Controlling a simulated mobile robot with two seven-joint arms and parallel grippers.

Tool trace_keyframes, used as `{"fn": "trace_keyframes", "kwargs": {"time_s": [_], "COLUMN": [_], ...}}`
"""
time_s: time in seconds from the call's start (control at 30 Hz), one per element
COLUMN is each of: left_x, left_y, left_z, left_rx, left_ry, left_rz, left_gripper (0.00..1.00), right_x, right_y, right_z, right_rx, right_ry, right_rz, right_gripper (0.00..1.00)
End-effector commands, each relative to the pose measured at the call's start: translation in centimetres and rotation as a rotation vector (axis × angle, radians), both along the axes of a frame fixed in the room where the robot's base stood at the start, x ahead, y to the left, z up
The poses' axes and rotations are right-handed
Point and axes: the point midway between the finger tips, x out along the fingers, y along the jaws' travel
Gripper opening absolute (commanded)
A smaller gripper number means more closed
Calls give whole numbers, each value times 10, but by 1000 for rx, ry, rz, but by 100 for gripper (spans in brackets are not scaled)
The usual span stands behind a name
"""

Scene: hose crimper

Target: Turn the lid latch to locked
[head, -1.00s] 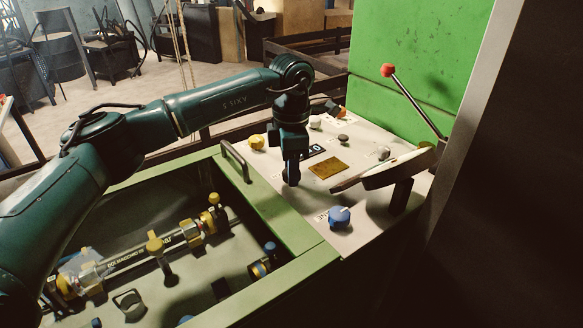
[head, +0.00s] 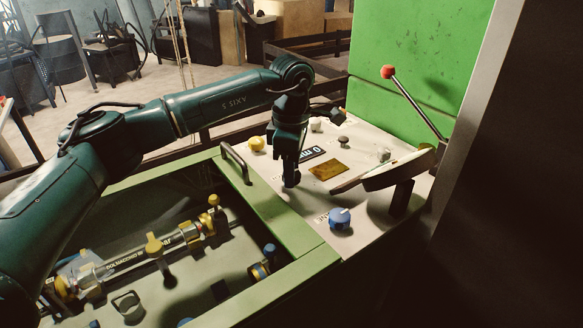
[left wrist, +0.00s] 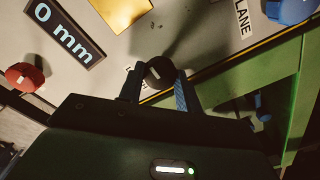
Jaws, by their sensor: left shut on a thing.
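My left gripper (head: 291,182) points down at the left part of the pale control panel (head: 375,150), beside the green frame. In the left wrist view my left gripper (left wrist: 158,84) is shut on a dark round knob (left wrist: 158,70), with one finger on each side of it. This knob looks like the lid latch; a small label beside it is partly hidden and cannot be read. In the head view the gripper hides the knob. The green-framed lid (head: 282,222) with its bar handle (head: 236,164) lies left of the panel. My right gripper is not in view.
A tilted round gauge-like part (head: 398,170) stands at the right.

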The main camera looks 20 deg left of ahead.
Motion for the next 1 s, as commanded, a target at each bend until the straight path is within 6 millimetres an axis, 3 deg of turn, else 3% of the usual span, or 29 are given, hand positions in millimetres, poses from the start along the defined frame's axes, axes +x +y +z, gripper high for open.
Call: {"fn": "trace_keyframes", "kwargs": {"time_s": [0.1, 0.13, 0.4, 0.73, 0.87, 1.0], "left_x": [1, 1, 0, 0, 1, 1], "left_y": [0, 0, 0, 0, 0, -1], "left_z": [1, 1, 1, 7, 27, 60], "left_rx": [0, 0, 1, 0, 1, 0], "left_ry": [-3, -3, -2, -2, -5, -7], "left_rz": [-1, -1, 0, 1, 1, 0], "left_gripper": [11, 35, 56, 56, 56, 56], "right_x": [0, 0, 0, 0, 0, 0], "right_y": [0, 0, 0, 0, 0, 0], "right_z": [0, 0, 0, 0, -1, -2], "right_rx": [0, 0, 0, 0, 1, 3], "right_ry": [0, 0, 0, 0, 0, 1], "right_rz": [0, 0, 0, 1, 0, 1], "right_gripper": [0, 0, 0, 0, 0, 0]}}
